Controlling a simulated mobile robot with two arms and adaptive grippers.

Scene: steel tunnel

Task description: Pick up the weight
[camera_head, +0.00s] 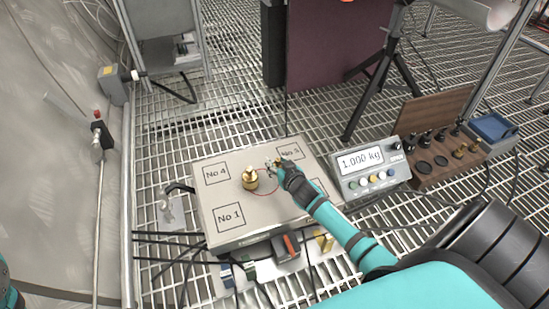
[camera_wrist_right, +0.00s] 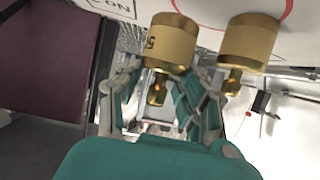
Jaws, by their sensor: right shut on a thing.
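A brass weight (camera_head: 250,180) stands upright near the middle of the grey platform (camera_head: 215,200), inside a red ring. My right gripper (camera_head: 276,164) is just right of it, near the square that seems to read No 5. In the wrist view, my right gripper (camera_wrist_right: 160,88) is shut on the knob of a brass weight (camera_wrist_right: 172,45) marked 5. The other brass weight (camera_wrist_right: 250,42) stands beside it, outside the fingers. The held weight is mostly hidden by the gripper in the head view. I cannot tell whether it touches the platform.
A scale display (camera_head: 365,165) reading 1.000 kg is right of the platform. A wooden rack (camera_head: 432,110) with several dark and brass weights stands farther right. A blue tray (camera_head: 492,127) is next to it. Cables lie on the grated floor around the platform.

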